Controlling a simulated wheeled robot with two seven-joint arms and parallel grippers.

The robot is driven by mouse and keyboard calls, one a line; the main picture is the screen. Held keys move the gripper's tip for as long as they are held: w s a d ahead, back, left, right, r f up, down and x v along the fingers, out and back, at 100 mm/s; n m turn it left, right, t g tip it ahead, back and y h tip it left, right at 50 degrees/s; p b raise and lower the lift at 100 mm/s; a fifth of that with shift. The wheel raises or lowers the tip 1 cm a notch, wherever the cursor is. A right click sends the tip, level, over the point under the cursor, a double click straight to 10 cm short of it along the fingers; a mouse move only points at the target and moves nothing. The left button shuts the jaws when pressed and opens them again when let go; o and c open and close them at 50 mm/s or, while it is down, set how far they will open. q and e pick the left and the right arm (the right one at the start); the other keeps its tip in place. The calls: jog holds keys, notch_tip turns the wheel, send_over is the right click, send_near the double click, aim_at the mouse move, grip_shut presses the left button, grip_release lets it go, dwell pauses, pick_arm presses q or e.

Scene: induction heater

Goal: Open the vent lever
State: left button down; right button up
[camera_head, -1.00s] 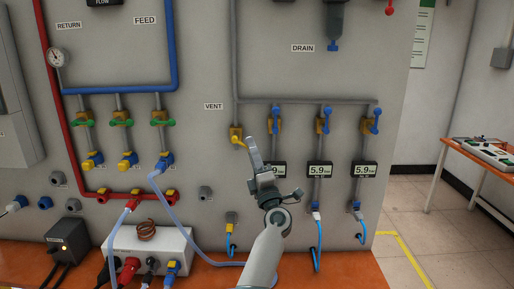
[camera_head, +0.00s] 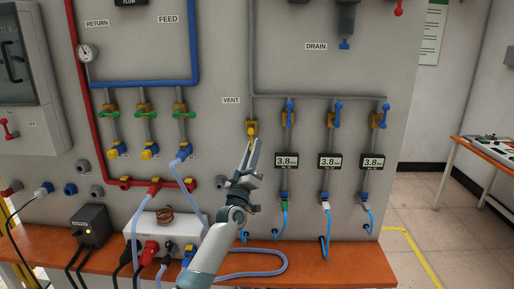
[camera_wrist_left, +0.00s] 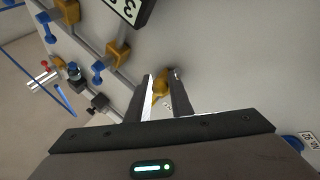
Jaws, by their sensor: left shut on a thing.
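The yellow vent lever (camera_head: 251,131) sits on a brass valve beside the VENT label (camera_head: 231,100), on the grey pipe at the middle of the panel. My left gripper (camera_head: 252,146) reaches up to it from below. In the left wrist view the yellow lever (camera_wrist_left: 161,86) lies between the two dark fingers of the left gripper (camera_wrist_left: 163,92), which is shut on it. The fingers partly hide the lever. My right gripper does not show.
Three blue-levered valves (camera_head: 289,113) stand to the right, above gauges reading 3.8 (camera_head: 287,161). An orange bench (camera_head: 320,256) runs below, with a white box (camera_head: 165,231) and hoses. A side table (camera_head: 486,158) stands at the far right.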

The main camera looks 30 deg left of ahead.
pick_arm(q)
jog(key=shift+s+a+m+h, duration=0.2)
jog(key=shift+a+m+h, duration=0.1)
jog(key=shift+m+h, duration=0.55)
jog(key=shift+m, duration=0.25)
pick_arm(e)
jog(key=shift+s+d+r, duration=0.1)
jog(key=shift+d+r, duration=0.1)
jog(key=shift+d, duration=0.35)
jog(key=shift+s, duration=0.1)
pick_arm(q)
jog(key=c, duration=1.6)
grip_release()
jog(key=shift+a, duration=0.1)
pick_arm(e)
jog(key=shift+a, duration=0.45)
